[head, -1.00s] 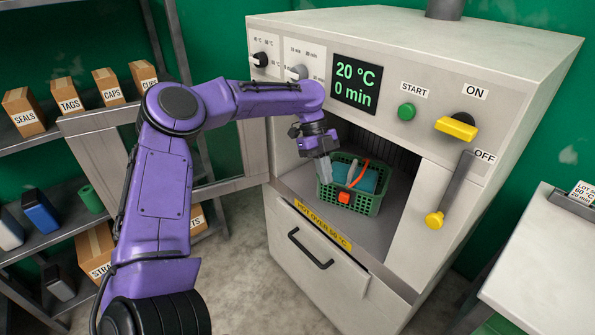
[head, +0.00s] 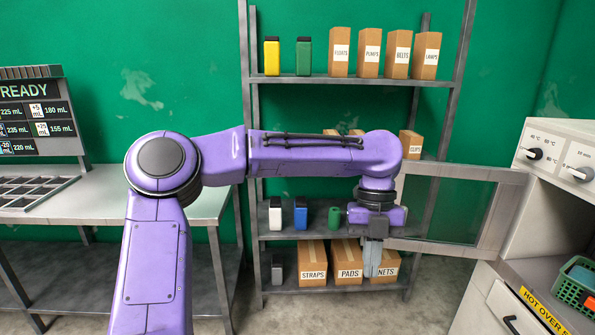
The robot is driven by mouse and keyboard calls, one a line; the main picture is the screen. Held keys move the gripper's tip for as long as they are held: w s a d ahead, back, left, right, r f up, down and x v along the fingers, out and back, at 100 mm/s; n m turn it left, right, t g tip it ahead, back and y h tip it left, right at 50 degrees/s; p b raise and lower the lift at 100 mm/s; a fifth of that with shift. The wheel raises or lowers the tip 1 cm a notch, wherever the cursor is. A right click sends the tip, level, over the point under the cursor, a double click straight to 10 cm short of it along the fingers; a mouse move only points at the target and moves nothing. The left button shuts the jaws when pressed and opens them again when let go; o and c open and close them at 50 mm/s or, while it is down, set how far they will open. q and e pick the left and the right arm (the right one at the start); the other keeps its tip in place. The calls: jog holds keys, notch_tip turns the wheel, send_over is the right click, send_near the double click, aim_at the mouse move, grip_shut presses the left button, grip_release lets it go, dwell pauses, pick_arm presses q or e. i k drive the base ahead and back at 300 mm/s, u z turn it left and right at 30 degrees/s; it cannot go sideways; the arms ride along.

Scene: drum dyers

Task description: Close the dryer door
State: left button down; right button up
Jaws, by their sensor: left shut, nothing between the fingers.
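The dryer (head: 562,145) stands at the right edge, only partly in view. Its door (head: 507,215), a pale frame around a glass pane, stands open and reaches left from the dryer's front. My right gripper is not in view.
A metal shelf (head: 340,80) with boxes and bottles stands behind my arm and the door. A bench (head: 110,210) with a tray (head: 28,190) and a display board (head: 35,118) is at the left. Bare floor shows below the gripper.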

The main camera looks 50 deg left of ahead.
aim_at(509, 183)
jog(key=u, duration=0.65)
jog(key=i, duration=0.45)
jog(key=u, duration=0.55)
jog(key=i, duration=1.85)
jog(key=z, duration=0.65)
